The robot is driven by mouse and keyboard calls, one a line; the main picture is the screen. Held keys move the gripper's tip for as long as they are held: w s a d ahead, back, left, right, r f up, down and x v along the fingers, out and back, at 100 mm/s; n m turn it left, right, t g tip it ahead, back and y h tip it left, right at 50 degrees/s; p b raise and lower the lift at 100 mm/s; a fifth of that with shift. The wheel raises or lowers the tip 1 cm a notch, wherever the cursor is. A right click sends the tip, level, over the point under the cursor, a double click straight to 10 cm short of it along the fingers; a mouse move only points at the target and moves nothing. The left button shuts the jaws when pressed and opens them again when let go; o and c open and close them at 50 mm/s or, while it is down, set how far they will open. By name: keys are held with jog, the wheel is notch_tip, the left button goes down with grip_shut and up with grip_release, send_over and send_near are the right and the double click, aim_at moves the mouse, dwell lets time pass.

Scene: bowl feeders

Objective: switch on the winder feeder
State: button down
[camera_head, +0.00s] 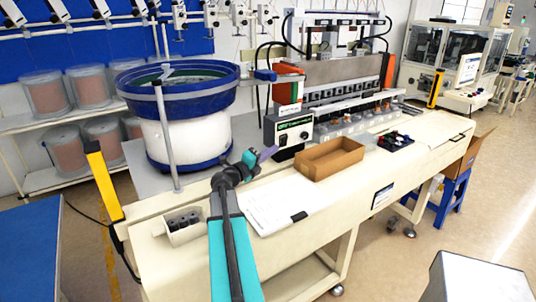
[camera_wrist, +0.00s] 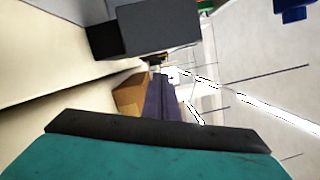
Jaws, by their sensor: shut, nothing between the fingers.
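The bowl feeder (camera_head: 178,100) has a blue bowl on a white drum and stands on the bench at the left in the head view. Right of it is a small control box (camera_head: 290,128) with a dark front, a green-lettered label and a light lower panel with small controls, too small to read. A dark grey box (camera_wrist: 155,28), likely the same control box, fills the top of the wrist view. My gripper (camera_head: 267,154) is shut and empty, its purple fingers just left of and a little below the control box. The fingers (camera_wrist: 160,95) also show in the wrist view.
An open cardboard box (camera_head: 329,158) sits on the bench right of the control box. A thin grey post (camera_head: 167,140) stands before the bowl feeder.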

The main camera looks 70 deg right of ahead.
aim_at(282, 144)
jog(key=shift+p+x, duration=0.3)
jog(key=shift+x, duration=2.8)
